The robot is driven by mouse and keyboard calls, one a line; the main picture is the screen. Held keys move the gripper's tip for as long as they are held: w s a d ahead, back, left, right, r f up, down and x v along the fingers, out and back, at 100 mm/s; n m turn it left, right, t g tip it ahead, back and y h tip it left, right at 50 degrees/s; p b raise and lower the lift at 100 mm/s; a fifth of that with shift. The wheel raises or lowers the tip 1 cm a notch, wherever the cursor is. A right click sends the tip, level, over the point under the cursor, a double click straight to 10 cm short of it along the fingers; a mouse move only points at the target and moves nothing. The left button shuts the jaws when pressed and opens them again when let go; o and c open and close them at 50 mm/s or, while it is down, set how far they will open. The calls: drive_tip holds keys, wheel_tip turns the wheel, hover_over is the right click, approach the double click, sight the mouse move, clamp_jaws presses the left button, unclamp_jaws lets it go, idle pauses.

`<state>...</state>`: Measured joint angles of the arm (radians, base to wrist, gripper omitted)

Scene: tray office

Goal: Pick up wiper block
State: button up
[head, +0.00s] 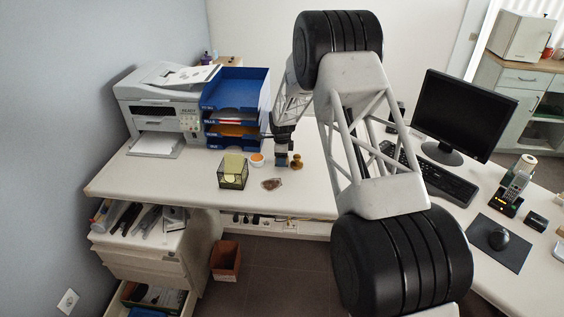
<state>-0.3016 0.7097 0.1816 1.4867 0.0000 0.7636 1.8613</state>
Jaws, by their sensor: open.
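My gripper (282,143) reaches down over the desk, left of the large arm links. It is open. Directly below it, a small dark and bluish block (282,160) stands on the desk; it looks like the wiper block, but it is small here. I cannot tell whether the fingers are around it or just above it. The gripper partly hides its top.
A brown wooden stamp-like piece (296,161) stands close to the right. An orange-topped white cup (257,160), a green see-through box (233,172) and a brown item (271,184) are to the left. Blue trays (237,105) and a printer (163,105) stand behind.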

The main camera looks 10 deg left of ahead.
drive_tip(key=c, duration=1)
drive_tip(key=shift+r, duration=0.2)
drive_tip(key=shift+r, duration=1.4)
drive_tip(key=shift+s+r, duration=0.2)
drive_tip(key=shift+r, duration=0.05)
drive_tip(key=s+d, duration=0.1)
drive_tip(key=s, duration=0.4)
drive_tip(key=s+d+r, duration=0.1)
drive_tip(key=s+d, duration=0.1)
drive_tip(key=s, duration=0.3)
drive_tip(key=s+d, duration=0.1)
drive_tip(key=s, duration=0.4)
drive_tip(key=shift+d+r, duration=0.2)
drive_tip(key=shift+d, duration=0.1)
